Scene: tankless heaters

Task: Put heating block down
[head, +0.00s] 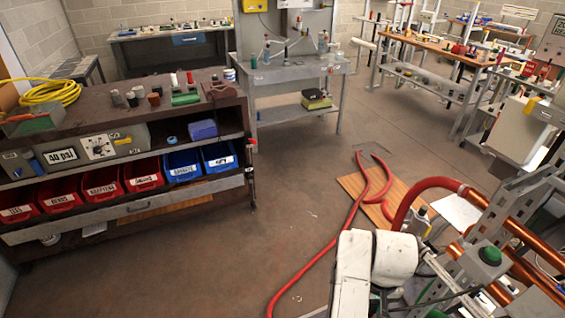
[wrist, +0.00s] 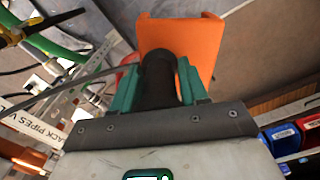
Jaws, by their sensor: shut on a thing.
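In the wrist view, my gripper (wrist: 158,75) has teal fingers closed on a black, round, handle-like part (wrist: 157,88). An orange block-shaped piece (wrist: 190,38) is directly beyond this part and appears joined to it; I take the two together to be the heating block. The join is partly hidden by the fingers. The held thing is in the air, with grey floor behind it. In the head view I cannot make out my gripper or the heating block; white links of my arm show at the bottom.
Brown shelving (head: 170,125) with red and blue bins stands left. A grey bench (head: 290,70) is at the back. A red hose (head: 345,225) crosses the floor by a wooden board (head: 362,190). Copper pipes (head: 525,236) on a metal frame crowd the right.

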